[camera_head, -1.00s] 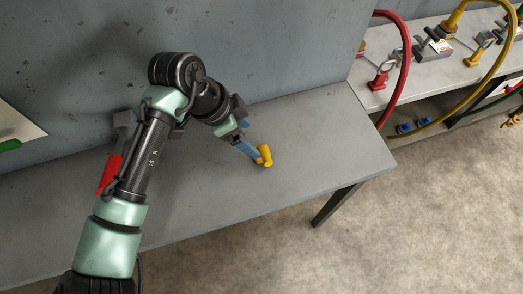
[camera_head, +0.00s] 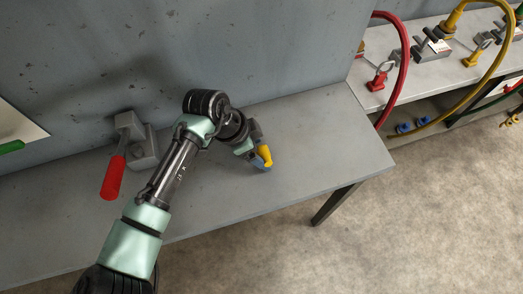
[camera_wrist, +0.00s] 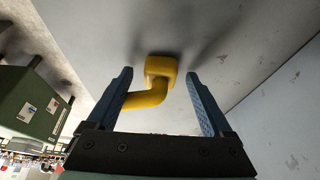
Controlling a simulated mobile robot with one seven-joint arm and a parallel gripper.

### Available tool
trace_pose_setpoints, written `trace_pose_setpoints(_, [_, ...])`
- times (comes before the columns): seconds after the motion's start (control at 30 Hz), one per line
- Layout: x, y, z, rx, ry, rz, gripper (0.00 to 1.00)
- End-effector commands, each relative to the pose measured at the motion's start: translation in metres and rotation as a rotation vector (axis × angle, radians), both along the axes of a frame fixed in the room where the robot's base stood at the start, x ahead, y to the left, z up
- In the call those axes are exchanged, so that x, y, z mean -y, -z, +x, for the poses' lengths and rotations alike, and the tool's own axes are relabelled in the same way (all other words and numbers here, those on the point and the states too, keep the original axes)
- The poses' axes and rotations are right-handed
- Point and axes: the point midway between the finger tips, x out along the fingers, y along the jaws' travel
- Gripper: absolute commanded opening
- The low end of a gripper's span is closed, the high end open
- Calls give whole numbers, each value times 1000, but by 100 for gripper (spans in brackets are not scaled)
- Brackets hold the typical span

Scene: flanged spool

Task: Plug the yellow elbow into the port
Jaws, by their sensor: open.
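The yellow elbow (camera_head: 264,154) is on the grey table (camera_head: 325,130), toward its right end. In the wrist view the elbow (camera_wrist: 158,78) shows its square-looking end between my two blue fingers, and its bent leg runs left to the left finger. My gripper (camera_head: 261,163) is open around the elbow. In the wrist view my gripper (camera_wrist: 160,88) has gaps beside the elbow's upright part; I cannot tell whether the left finger touches the leg. I cannot identify the port for certain.
A grey fixture (camera_head: 143,148) with a red handle (camera_head: 113,178) stands on the table's left part, by the wall. A shelf at the right holds a red hose (camera_head: 401,65), a yellow hose (camera_head: 490,75) and fittings. The table's right end is clear.

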Motion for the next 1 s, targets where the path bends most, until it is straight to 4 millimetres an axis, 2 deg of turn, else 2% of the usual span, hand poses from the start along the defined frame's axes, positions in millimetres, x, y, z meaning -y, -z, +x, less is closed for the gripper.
trace_pose_setpoints(0.37, [1, 2, 0, 2, 1, -1, 83])
trace_pose_setpoints(0.8, [1, 1, 0, 1, 0, -1, 4])
trace_pose_setpoints(0.83, [1, 1, 1, 2, 1, -1, 0])
trace_pose_setpoints(1.0, [1, 1, 1, 2, 1, -1, 0])
